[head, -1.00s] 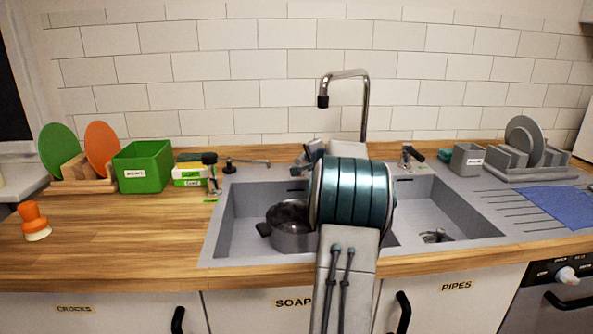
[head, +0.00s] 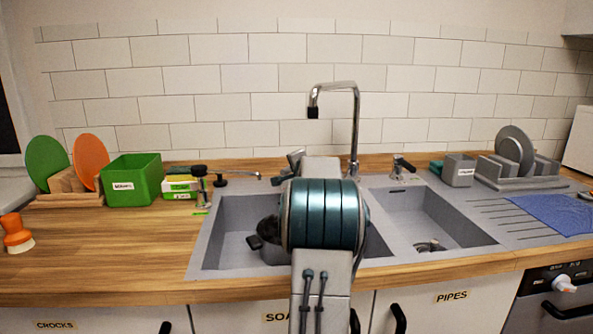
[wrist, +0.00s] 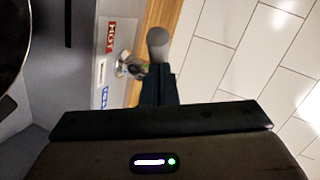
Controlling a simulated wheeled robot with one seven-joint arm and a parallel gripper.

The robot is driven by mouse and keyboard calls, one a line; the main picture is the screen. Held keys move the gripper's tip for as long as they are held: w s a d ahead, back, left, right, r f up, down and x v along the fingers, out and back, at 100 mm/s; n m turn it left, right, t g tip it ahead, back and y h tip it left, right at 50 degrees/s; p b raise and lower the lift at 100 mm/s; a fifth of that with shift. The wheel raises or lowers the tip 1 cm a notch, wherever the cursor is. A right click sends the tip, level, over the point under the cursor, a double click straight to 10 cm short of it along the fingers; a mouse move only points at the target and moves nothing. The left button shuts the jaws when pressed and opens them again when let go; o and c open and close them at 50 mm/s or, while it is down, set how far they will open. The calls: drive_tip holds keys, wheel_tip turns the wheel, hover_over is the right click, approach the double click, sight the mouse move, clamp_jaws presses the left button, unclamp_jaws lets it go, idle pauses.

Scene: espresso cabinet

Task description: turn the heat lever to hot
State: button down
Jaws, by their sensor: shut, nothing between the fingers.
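In the wrist view the heat lever is a round grey knob (wrist: 158,44) on a chrome base (wrist: 128,66), pointing toward the wall side. A red HOT label (wrist: 109,37) lies above and left of the base, and a blue label (wrist: 104,97) lies below it, partly hidden. My gripper (wrist: 160,80) is shut, its dark fingertips right at the lower side of the knob. Whether they touch it I cannot tell. In the head view my arm covers the gripper, and I cannot make out the lever clearly.
The tall chrome faucet (head: 356,130) rises behind my arm. A pot (head: 268,238) sits in the left basin. A black-handled fixture (head: 402,165) stands behind the right basin. A black-topped dispenser (head: 201,180) and green bin (head: 133,180) stand left.

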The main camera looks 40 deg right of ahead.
drive_tip(key=d+b+v, duration=0.1)
drive_tip(key=v, duration=1.2)
drive_tip(key=shift+s+d+r+b, duration=0.2)
drive_tip(key=shift+s+r+b, duration=0.1)
drive_tip(key=shift+r+b, duration=0.1)
drive_tip(key=shift+f, duration=0.1)
